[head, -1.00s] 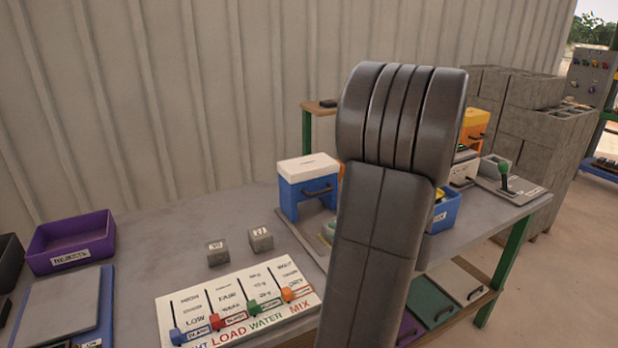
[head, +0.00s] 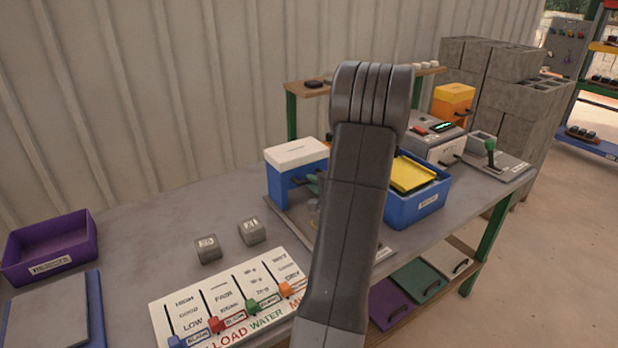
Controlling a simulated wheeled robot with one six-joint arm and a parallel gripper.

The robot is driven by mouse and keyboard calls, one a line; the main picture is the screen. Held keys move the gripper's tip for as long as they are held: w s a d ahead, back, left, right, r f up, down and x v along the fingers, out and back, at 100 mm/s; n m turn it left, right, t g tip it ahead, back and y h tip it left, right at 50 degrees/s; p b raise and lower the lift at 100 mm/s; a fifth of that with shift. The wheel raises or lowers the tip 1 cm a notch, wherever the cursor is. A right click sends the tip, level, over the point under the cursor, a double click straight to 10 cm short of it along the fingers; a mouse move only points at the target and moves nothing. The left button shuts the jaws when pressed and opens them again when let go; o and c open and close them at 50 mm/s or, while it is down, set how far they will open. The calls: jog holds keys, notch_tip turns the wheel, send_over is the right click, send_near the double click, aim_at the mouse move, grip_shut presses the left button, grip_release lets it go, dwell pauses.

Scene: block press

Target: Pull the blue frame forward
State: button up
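The blue frame (head: 284,184) stands upright on a grey base plate (head: 287,218) at the middle of the bench, with a white top (head: 296,152). It has a dark handle on its front, now largely covered. My dark grey arm rises in front of the plate and hides its right part. A small teal-green piece shows at the frame's front, by the handle; I cannot tell if it is part of my gripper. The gripper itself is mostly or wholly behind my arm, so its opening and any contact with the handle are hidden.
A blue bin (head: 432,205) with a yellow thing inside stands right of my arm. Two grey cubes (head: 207,249) (head: 251,231) and a slider board (head: 190,300) lie at front left. A purple bin (head: 50,250) is far left. A grey machine (head: 437,140) stands at back right.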

jog(key=shift+x, duration=1.35)
grip_shut()
jog(key=shift+s, duration=0.1)
